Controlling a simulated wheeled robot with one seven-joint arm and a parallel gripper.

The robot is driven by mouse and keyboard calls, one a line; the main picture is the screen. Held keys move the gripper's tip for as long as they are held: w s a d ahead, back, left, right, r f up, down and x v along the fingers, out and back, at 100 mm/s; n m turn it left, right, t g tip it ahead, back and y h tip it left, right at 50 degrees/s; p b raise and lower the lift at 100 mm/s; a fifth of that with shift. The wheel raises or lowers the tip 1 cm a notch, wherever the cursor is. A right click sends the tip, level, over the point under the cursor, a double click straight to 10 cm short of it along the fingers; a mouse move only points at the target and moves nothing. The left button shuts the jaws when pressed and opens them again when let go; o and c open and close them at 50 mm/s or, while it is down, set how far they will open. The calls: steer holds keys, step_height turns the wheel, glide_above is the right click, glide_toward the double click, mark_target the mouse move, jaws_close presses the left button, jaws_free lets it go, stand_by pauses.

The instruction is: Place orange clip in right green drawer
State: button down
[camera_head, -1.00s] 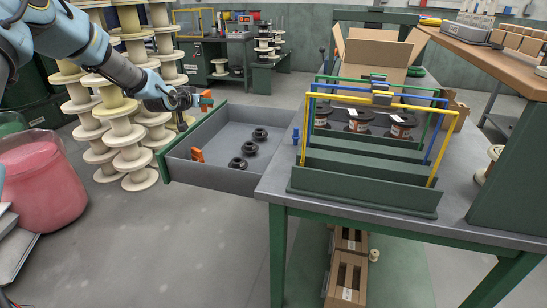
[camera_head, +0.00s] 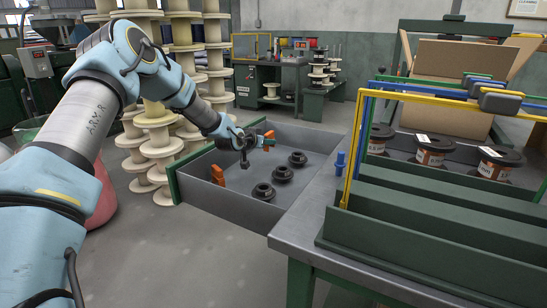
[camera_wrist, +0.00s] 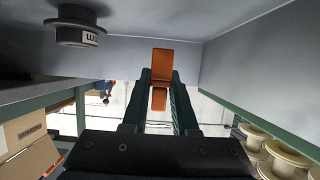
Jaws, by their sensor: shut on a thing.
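My gripper (camera_head: 258,141) is shut on an orange clip (camera_head: 270,135) and holds it over the open drawer. The held clip also shows between the fingertips in the wrist view (camera_wrist: 161,58). The grey drawer with a green front (camera_head: 174,187) stands pulled out on the left side of the workbench. A second orange clip (camera_head: 217,175) stands inside it near the green front. Several black flanged parts (camera_head: 263,192) lie on the drawer floor. One of them shows at the upper left of the wrist view (camera_wrist: 78,30).
The grey workbench (camera_head: 292,234) to the right carries green racks, a blue and yellow frame (camera_head: 353,150) and copper spools (camera_head: 432,150). Stacks of pale empty spools (camera_head: 157,120) stand behind my arm. A pink bin (camera_head: 104,200) is at the left.

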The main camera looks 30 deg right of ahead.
mark_target(267, 161)
steer(key=shift+f, duration=2.15)
steer(key=c, duration=0.7)
jaws_free()
steer(key=shift+f, duration=0.1)
steer(key=shift+r, duration=0.2)
steer(key=shift+s+a, duration=0.15)
steer(key=shift+a, duration=0.25)
steer(key=v, duration=1.1)
steer(key=shift+r, duration=0.1)
